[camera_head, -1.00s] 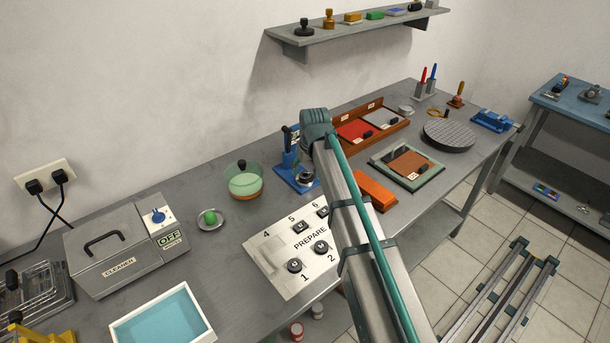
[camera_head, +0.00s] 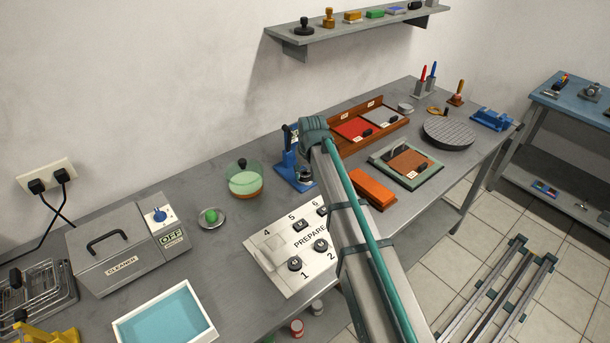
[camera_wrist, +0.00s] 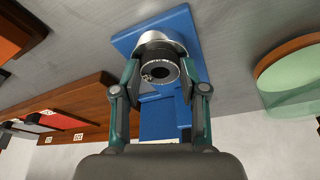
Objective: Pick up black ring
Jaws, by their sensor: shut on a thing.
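In the wrist view, the black ring (camera_wrist: 160,59) sits between the two fingers of my gripper (camera_wrist: 160,78), with its round opening facing the camera. The fingers are shut on its sides. Behind it is a light metal cylindrical part (camera_wrist: 158,38) over the base of the blue press stand (camera_wrist: 158,120). I cannot tell whether the ring still touches that part. In the head view, the ring shows as a small dark piece (camera_head: 304,171) at the blue stand (camera_head: 291,168), beside my arm. My fingers are hidden there.
A green-lidded round dish (camera_head: 245,183) stands left of the blue stand. A numbered white panel (camera_head: 285,262) lies in front. An orange block (camera_head: 372,189) and orange-brown tray (camera_head: 335,145) are to the right. A shelf (camera_head: 350,30) hangs above.

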